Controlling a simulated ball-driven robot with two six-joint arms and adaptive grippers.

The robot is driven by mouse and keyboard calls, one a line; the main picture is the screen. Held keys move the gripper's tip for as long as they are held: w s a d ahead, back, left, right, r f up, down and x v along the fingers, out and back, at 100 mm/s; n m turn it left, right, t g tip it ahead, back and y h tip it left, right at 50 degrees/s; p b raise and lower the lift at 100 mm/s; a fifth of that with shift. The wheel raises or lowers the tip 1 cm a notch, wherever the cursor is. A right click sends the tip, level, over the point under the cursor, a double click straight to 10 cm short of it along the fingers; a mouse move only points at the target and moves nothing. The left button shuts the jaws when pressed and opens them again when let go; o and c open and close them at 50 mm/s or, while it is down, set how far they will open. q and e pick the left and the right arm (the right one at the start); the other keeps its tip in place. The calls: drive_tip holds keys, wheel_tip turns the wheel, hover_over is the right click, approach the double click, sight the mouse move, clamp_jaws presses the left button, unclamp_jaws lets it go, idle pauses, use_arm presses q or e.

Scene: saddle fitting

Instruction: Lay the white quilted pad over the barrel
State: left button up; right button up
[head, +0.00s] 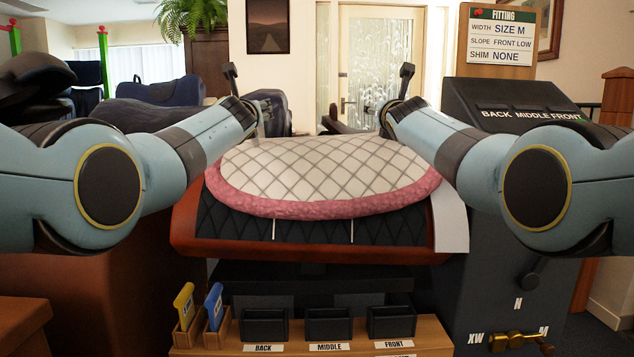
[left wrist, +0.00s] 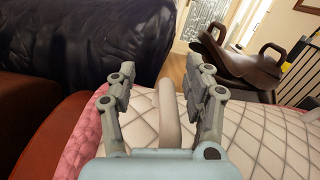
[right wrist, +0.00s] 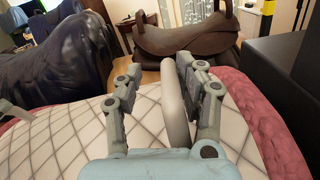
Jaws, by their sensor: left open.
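The white quilted pad (head: 325,168) with a pink border is spread over a domed form in the middle of the head view. That form, seemingly the barrel, is hidden beneath it. A dark quilted panel (head: 310,232) shows under the pad's near edge. Both grippers are at the pad's far side. My left gripper (left wrist: 158,78) is open, its fingers either side of a tan upright loop (left wrist: 167,115). My right gripper (right wrist: 165,72) is also open around a similar tan loop (right wrist: 175,110). A gap shows beside each loop.
A red-brown rim (head: 300,253) runs below the panel. Small labelled bins (head: 330,323) stand in front, with yellow (head: 184,305) and blue (head: 213,306) tags at left. A dark console (head: 525,105) is at right. A brown saddle (right wrist: 190,42) and dark covered shapes (right wrist: 50,65) stand beyond the pad.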

use_arm(q)
drive_tip(key=o, duration=0.5)
use_arm(e)
drive_tip(key=shift+r, duration=0.15)
use_arm(q)
drive_tip(key=shift+s, duration=0.1)
drive_tip(key=s, duration=1.1)
drive_tip(key=shift+s+d+f, duration=0.25)
drive_tip(key=shift+s+f, duration=0.1)
drive_tip(key=shift+s, duration=0.05)
use_arm(e)
drive_tip(key=shift+o, duration=0.4)
drive_tip(key=o, duration=0.7)
drive_tip(key=shift+s, duration=0.1)
drive_tip(key=shift+s+f, duration=0.2)
drive_tip(key=shift+s, duration=0.6)
drive_tip(key=s, duration=1)
drive_tip(key=shift+s+d+f, duration=0.15)
drive_tip(key=shift+d+f, duration=0.05)
drive_tip(key=shift+f, duration=0.05)
